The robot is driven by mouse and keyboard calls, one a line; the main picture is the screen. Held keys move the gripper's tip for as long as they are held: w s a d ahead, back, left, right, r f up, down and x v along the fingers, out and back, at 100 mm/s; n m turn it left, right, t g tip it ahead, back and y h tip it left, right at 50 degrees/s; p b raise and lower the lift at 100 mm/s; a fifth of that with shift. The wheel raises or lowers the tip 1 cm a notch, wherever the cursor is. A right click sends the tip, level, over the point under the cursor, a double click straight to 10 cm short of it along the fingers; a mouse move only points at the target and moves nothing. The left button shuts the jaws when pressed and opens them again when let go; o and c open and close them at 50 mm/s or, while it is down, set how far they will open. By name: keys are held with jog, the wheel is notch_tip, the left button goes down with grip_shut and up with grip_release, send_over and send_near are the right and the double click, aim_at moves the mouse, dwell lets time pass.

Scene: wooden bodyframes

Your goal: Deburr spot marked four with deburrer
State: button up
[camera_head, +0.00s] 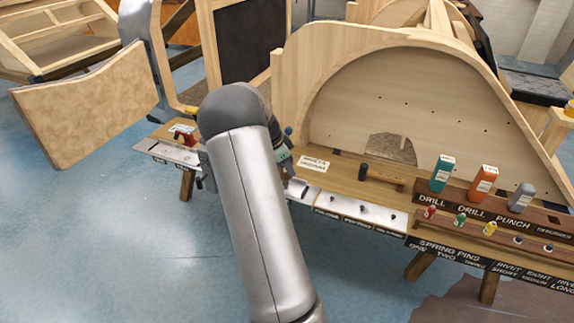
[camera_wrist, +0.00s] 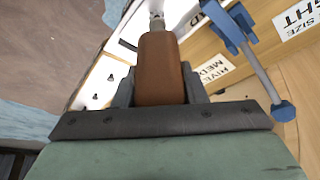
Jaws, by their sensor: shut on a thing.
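In the wrist view my gripper (camera_wrist: 160,88) is shut on a brown-handled tool (camera_wrist: 161,62) with a short metal tip, which looks like the deburrer. The tip points to the top of the picture, above the edge of a wooden bench (camera_wrist: 205,42). I cannot tell whether the tip touches anything. In the head view my arm hides most of the gripper and the tool. A label reading deburrer (camera_head: 553,232) is at the right end of the tool rack. I cannot make out a spot marked four in either view.
A blue clamp (camera_wrist: 238,35) stands close to the right of the tool tip. White plates with dark pins (camera_head: 345,215) line the bench front. The blue floor (camera_head: 90,240) is clear at left.

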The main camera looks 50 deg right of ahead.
jog(key=shift+f+b, duration=0.35)
jog(key=shift+f, duration=0.1)
dwell(0.5)
jog(key=shift+f+n+b, duration=0.1)
jog(key=shift+n+b, duration=0.35)
jog(key=shift+n, duration=0.05)
jog(key=n+t+b, duration=0.1)
jog(key=n+b, duration=0.1)
jog(key=n, duration=0.1)
jog(key=shift+t, duration=0.4)
jog(key=shift+n+t, duration=0.3)
jog(key=shift+n, duration=0.9)
